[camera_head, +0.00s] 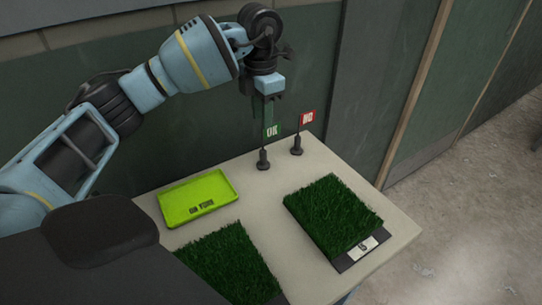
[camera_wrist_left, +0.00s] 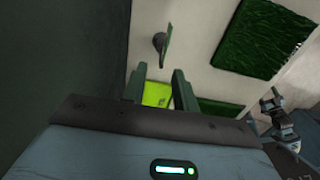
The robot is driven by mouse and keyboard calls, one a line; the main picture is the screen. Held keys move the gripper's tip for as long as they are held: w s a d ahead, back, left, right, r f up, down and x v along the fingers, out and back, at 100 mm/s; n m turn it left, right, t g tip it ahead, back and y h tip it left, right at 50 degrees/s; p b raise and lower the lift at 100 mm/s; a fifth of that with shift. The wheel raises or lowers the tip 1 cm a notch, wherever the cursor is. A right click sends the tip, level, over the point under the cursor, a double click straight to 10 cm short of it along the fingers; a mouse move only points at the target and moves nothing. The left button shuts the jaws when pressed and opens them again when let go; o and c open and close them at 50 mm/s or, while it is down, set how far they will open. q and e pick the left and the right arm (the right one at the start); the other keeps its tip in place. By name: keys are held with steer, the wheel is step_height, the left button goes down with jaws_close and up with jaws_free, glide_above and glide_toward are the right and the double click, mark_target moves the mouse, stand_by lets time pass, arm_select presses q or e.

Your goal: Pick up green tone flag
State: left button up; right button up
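The green flag (camera_head: 271,131) stands upright on a dark round base at the back of the table, with white letters on it. In the left wrist view the green flag (camera_wrist_left: 168,42) shows nearly edge-on, ahead of the fingers. My left gripper (camera_head: 267,108) points down just above the flag; in the head view its fingers come close to the flag's top, and I cannot tell if they touch. In the wrist view my left gripper (camera_wrist_left: 160,84) has its fingers apart with nothing clearly held between them. My right gripper seems to show small at the wrist view's right edge (camera_wrist_left: 271,104).
A red flag (camera_head: 307,117) stands just right of the green one. A lime green tray (camera_head: 170,213) lies at the table's left. Turf samples are at the right (camera_head: 332,212) and front (camera_head: 226,262). A dark green wall (camera_head: 310,75) is close behind. Bare tabletop (camera_head: 262,205) lies between.

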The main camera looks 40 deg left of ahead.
mark_target(265, 149)
arm_select(q)
steer(key=shift+w+d+f, duration=0.1)
steer(key=shift+f, duration=1.8)
steer(key=shift+w+d+f, duration=0.1)
steer(key=shift+f, duration=1.75)
steer(key=shift+c, duration=0.4)
jaws_close()
